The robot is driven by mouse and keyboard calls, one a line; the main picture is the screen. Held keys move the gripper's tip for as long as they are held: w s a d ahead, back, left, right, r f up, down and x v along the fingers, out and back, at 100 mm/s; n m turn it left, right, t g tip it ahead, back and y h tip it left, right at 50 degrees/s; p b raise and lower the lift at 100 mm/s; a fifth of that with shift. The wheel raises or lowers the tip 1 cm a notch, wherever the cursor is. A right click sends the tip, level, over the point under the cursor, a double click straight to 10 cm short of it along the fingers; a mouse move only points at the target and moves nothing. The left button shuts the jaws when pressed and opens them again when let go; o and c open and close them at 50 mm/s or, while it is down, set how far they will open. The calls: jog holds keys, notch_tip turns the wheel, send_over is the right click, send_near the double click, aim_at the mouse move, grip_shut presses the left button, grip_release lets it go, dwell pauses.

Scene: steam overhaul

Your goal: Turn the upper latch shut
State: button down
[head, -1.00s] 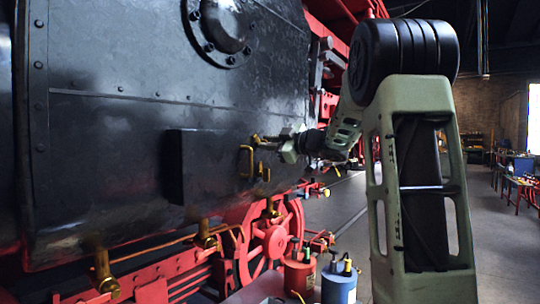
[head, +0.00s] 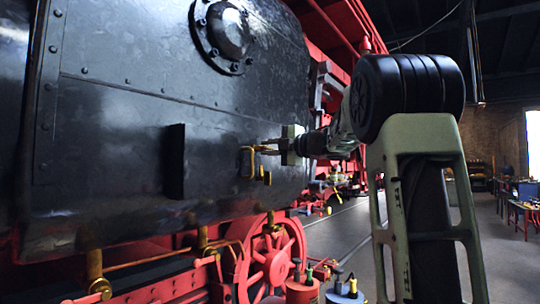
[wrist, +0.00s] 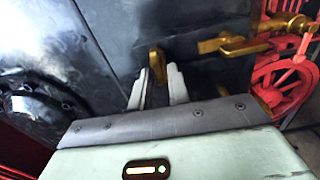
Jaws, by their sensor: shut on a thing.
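The upper latch is a small brass piece that shows between my fingertips in the wrist view (wrist: 157,61). In the head view my gripper (head: 268,148) reaches in from the right to the brass fittings on the black boiler side. Its fingers (wrist: 158,84) are shut on the upper latch, with the latch's brass end showing past the tips. A second brass latch (wrist: 233,45) lies to the right in the wrist view, apart from the fingers. A brass loop (head: 247,162) stands left of my gripper in the head view. The latch's exact angle is hard to tell.
A dark upright plate (head: 175,162) stands out from the boiler side left of the latches. Below are a red wheel (head: 272,262) and brass pipework. A red canister (head: 301,291) and a blue canister (head: 344,294) stand low in front. Open floor lies to the right.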

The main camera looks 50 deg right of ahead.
jog(key=shift+f, duration=0.1)
dwell(0.3)
jog(key=c, duration=1.6)
grip_release()
jog(key=shift+o, duration=0.2)
jog(key=shift+s, duration=0.1)
jog(key=s+d+b, duration=0.1)
jog(key=s+b, duration=0.2)
jog(key=s, duration=1.4)
jog(key=shift+d, duration=0.15)
jog(key=shift+s, duration=0.1)
